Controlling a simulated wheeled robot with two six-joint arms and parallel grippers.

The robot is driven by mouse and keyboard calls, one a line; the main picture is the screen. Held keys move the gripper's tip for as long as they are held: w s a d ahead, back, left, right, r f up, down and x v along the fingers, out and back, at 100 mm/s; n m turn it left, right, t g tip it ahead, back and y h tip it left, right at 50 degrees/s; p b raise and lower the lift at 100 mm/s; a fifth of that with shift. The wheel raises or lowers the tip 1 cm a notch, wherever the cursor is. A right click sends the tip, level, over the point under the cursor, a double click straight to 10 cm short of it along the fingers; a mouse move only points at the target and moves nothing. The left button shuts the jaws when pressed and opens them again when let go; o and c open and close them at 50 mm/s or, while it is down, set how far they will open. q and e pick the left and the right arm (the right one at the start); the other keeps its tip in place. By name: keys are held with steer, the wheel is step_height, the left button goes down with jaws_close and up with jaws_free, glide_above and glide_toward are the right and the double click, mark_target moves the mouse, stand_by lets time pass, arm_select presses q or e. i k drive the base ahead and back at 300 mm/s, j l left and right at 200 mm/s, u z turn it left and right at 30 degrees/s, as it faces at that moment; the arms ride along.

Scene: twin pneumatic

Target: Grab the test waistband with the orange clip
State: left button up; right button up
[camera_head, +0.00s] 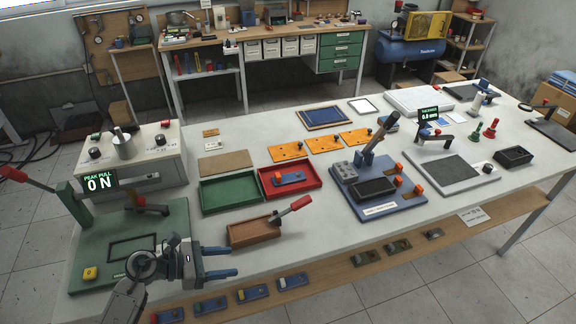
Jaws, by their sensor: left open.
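My left gripper (230,262) is open and empty, low at the left, its two blue-tipped fingers pointing right near the table's front edge. A blue clip-like piece with an orange end (289,178) lies in a red tray (318,181) near the middle, right of and behind the gripper. At the left, a green pull-test fixture (88,262) carries a "PEAK PULL 0 N" display (98,182) and a dark arm with a reddish end (148,207). I cannot tell which part is the test waistband. My right gripper is not in view.
A brown tray (243,233) with a red-handled tool stands just behind the gripper; a green tray (230,191) is behind that. A blue press fixture (385,203) stands right of centre. Several blue pieces (252,294) lie on the lower front shelf.

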mark_target(278, 179)
steer(key=i, duration=1.05)
